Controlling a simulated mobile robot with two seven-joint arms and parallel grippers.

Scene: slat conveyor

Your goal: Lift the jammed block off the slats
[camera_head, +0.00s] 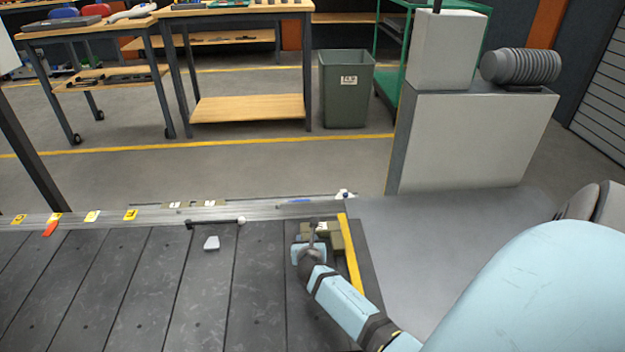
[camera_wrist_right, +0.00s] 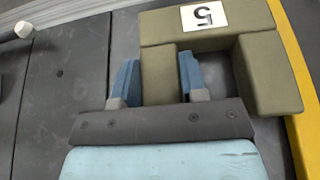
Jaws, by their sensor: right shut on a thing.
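The jammed block (camera_head: 337,241) is olive green and sits at the right end of the dark slats (camera_head: 200,290), beside a yellow edge strip. In the right wrist view, the block (camera_wrist_right: 205,30) has a crossbar with a white "5" label and two legs. My right gripper (camera_head: 313,240) reaches it from the front. In the wrist view its blue fingers (camera_wrist_right: 158,70) are on either side of the left leg, shut on it. The block looks low at slat level; its underside is hidden. My left gripper is not in view.
A yellow strip (camera_head: 351,255) borders the slats on the right. A metal rail (camera_head: 160,215) runs behind. A grey machine housing (camera_head: 470,140) stands at the back right.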

